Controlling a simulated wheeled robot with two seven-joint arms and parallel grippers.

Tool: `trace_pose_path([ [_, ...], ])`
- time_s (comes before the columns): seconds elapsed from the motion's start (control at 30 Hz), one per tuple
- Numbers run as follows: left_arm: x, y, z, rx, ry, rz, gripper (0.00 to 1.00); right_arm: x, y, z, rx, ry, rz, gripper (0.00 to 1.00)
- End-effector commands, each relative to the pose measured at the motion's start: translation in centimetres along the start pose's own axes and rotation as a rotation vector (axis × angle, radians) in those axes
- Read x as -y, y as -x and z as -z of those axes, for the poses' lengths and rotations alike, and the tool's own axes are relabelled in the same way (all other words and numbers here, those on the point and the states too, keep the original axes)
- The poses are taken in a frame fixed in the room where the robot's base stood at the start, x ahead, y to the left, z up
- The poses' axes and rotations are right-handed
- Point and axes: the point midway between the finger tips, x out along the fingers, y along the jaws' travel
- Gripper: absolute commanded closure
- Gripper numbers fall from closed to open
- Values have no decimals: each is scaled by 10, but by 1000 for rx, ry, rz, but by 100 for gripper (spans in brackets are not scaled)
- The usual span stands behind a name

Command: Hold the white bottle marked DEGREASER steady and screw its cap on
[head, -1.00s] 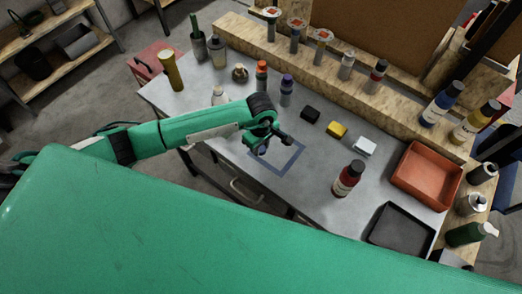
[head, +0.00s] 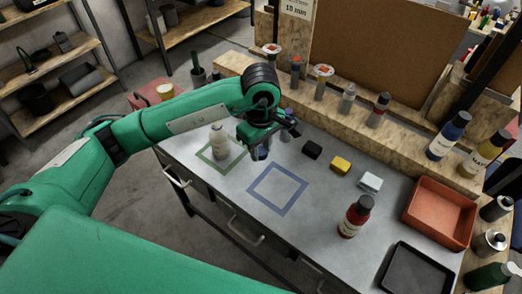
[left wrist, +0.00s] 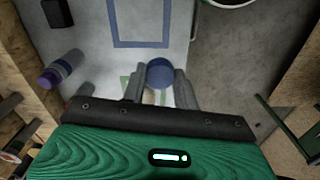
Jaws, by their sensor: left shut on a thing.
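A white bottle (head: 220,141) stands upright inside the green square outline on the grey bench in the head view; its label is too small to read. My left gripper (head: 263,148) is to the right of the bottle, above the bench and apart from the bottle. In the left wrist view, the left gripper (left wrist: 160,88) is shut on a round blue cap (left wrist: 160,72) between its fingertips. The fingers hide the cap in the head view. My right gripper is in neither view.
A blue square outline (head: 278,189) is empty. A red bottle (head: 355,216), a black tray (head: 416,272) and an orange bin (head: 440,212) are to the right. Black (head: 312,149), yellow (head: 341,164) and white (head: 371,182) blocks line the back, below a wooden ledge with several bottles.

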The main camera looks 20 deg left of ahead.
Motion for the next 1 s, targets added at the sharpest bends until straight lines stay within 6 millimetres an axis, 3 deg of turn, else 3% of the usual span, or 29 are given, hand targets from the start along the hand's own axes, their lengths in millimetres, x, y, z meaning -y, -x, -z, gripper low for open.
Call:
trace_pose_path([
  [0.37, 5, -2, 3, 0, -60, 0, 91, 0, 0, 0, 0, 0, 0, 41],
  [0.8, 55, -18, 29, -1, -762, 0, 91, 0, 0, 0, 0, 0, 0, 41],
  [1.0, 70, -22, 35, -1, -992, 0, 91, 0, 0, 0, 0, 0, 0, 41],
])
